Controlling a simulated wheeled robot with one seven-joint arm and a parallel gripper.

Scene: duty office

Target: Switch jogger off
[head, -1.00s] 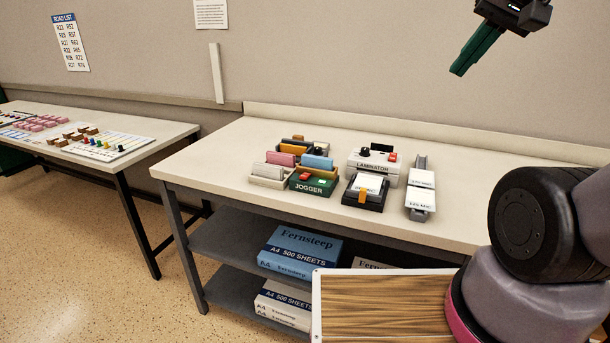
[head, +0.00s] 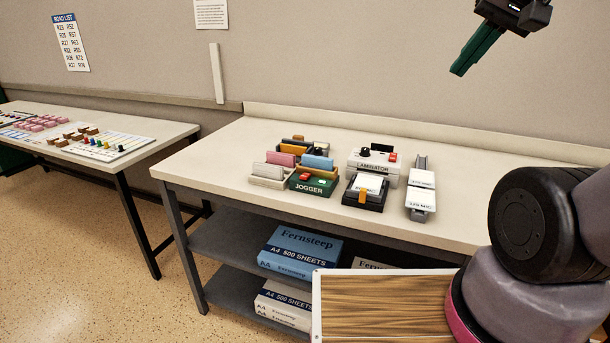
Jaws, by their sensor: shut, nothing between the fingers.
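The jogger (head: 314,186) is a small green unit with a white JOGGER label, standing near the front edge of the bench. A red switch (head: 304,177) shows on its top; I cannot tell its position. A blue piece (head: 317,162) stands upright behind it. My gripper (head: 462,67) is high at the upper right, well above the bench and in front of the wall, far from the jogger. Its green fingers are together and empty, pointing down and left.
Close around the jogger are a grey-white holder (head: 268,174), a white laminator (head: 374,166) with a red switch, a black unit with an orange lever (head: 363,197), and a white-plated device (head: 421,195). The bench's left end (head: 215,160) is clear. Paper packs (head: 299,250) fill the shelf below.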

